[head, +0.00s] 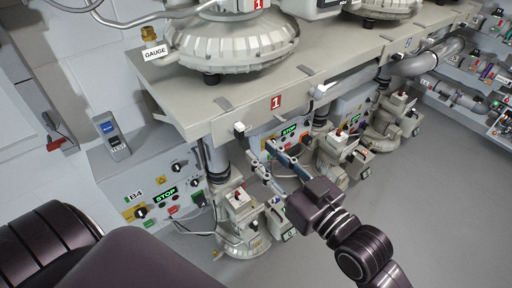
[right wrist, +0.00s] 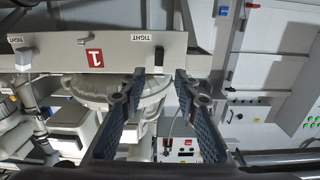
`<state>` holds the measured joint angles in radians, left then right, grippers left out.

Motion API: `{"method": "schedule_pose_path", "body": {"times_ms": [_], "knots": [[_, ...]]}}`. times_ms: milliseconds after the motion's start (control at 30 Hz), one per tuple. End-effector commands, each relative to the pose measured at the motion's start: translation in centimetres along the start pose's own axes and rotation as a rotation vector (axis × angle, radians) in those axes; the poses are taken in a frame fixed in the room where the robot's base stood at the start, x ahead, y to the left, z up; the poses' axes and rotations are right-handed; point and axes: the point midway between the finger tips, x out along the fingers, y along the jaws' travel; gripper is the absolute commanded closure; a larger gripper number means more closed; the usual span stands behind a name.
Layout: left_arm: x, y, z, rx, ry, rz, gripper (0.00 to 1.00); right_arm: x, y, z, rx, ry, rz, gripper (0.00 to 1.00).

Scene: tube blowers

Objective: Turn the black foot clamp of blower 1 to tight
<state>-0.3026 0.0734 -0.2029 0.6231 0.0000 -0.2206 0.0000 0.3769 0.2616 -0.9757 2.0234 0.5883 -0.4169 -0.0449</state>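The black foot clamp (head: 239,129) is a small dark block on the front edge of the bench, left of the red "1" plate (head: 276,102). In the right wrist view, which is upside down, the black clamp (right wrist: 159,56) stands out from the edge beside a "TIGHT" label (right wrist: 135,38). My right gripper (head: 262,154) is below and a little right of the clamp, fingers apart and empty. In the right wrist view, the open right gripper (right wrist: 160,78) has the clamp just beyond its fingertips, apart from them. My left gripper is not in view.
A white clamp (head: 321,90) sits farther right on the bench edge (head: 210,128). Blower 1's round housing (head: 235,45) stands above. Grey floor (head: 420,210) is clear at right.

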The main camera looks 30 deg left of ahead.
Motion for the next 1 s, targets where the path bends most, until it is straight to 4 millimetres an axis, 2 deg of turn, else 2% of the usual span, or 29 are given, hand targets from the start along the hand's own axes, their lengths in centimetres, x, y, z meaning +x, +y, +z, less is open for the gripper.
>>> {"method": "schedule_pose_path", "body": {"times_ms": [167,333,600,967,1000], "knots": [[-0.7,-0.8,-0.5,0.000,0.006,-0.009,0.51,1.5,-0.3,-0.6,0.000,0.005,-0.007,0.71],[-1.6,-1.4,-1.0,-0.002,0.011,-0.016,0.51,4.2,-0.3,-0.7,-0.001,0.005,-0.006,0.71],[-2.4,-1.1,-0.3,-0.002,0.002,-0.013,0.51,7.3,-0.3,-0.5,-0.002,0.005,-0.005,0.71],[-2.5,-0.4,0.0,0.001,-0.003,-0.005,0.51,7.7,-0.2,-0.3,-0.002,0.004,-0.005,0.71],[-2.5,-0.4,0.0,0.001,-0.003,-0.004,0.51,7.7,-0.2,-0.3,-0.002,0.004,-0.005,0.74]]}}
